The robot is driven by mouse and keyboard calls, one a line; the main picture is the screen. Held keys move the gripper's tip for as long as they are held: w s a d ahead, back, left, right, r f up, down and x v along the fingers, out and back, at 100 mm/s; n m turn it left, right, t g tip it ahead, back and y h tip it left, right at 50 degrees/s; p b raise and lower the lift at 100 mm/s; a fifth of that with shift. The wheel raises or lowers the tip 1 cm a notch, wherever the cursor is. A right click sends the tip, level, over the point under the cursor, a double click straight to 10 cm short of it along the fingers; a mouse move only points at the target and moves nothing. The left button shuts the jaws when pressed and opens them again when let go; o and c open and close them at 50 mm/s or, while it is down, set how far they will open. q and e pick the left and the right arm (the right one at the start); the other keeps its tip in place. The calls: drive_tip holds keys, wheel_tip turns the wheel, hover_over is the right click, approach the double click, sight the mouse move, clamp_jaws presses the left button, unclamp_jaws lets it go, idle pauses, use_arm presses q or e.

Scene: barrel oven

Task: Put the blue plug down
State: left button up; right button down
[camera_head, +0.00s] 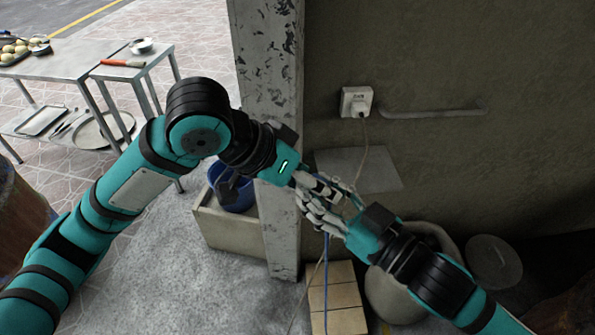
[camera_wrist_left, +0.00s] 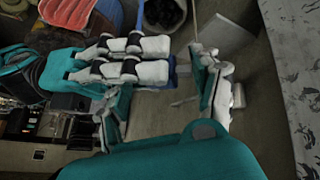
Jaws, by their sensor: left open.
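My left gripper (camera_head: 318,190) comes in from the left and meets my right gripper (camera_head: 334,214) in front of the wall. In the left wrist view, the left gripper's fingers (camera_wrist_left: 162,98) are spread apart. The right gripper's pale fingers (camera_wrist_left: 132,60) lie close together between them. Blue of the plug (camera_wrist_left: 182,70) shows at their tips, so the right gripper appears shut on it. The plug is mostly hidden by the fingers. A blue cable (camera_head: 326,270) hangs straight down from the hands.
A white wall socket (camera_head: 357,102) holds a pale plug with a cord. Below it is a grey panel (camera_head: 365,170). A tan block (camera_head: 337,300), a large pot (camera_head: 440,240) and a post (camera_head: 268,90) stand near. A metal table (camera_head: 75,60) is at upper left. Open floor lies at lower left.

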use_arm(q)
drive_tip(key=shift+d+f, duration=0.1)
drive_tip(key=shift+f, duration=0.05)
drive_tip(key=c, duration=1.2)
clamp_jaws()
use_arm(e)
drive_tip(key=c, duration=0.8)
unclamp_jaws()
